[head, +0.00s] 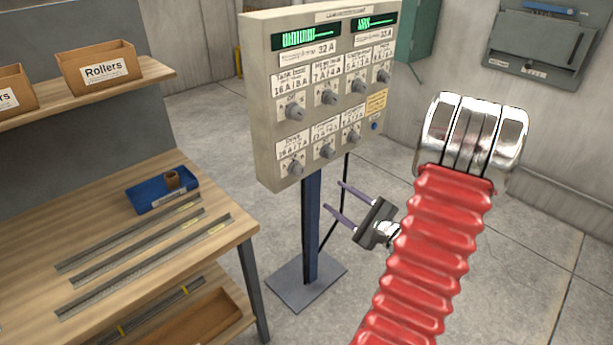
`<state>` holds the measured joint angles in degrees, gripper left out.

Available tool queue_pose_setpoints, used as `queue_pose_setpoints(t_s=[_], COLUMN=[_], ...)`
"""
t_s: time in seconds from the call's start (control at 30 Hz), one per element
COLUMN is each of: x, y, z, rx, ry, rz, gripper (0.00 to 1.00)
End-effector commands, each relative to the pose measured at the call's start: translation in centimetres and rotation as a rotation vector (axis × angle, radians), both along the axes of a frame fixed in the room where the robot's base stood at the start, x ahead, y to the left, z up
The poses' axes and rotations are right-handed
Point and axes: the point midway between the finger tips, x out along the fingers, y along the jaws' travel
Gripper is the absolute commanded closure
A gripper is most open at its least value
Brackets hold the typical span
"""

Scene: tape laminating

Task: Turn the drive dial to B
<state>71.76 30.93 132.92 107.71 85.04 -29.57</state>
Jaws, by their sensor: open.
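The drive dial (295,168) is a grey knob at the lower left of the beige control panel (262,130). The label above it appears to read "Drive"; which letter the knob points to is too small to tell. My gripper (336,197) is open and empty. Its two thin fingers point left, below the panel's lower edge in the picture and to the right of the post. It appears apart from the drive dial, to its lower right.
The panel carries several other similar knobs and two green displays (306,38). It stands on a dark blue post (312,230) with a floor plate (306,284). A wooden workbench (225,235) with a blue tray (150,200) is at left. Open floor lies at right.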

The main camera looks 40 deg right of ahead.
Motion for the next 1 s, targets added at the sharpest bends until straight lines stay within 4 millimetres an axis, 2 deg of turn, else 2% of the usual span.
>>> queue_pose_setpoints(t_s=[0.27, 0.47, 0.67, 1.0], x=[0.1, 0.8, 3.0, 7.8], y=[0.0, 0.1, 0.1, 0.2], z=[0.0, 0.0, 0.1, 0.0], rx=[-0.001, -0.001, -0.002, -0.002], ry=[0.001, 0.001, 0.000, 0.001], rz=[0.002, 0.004, 0.006, 0.006], gripper=[0.52, 0.52, 0.52, 0.52])
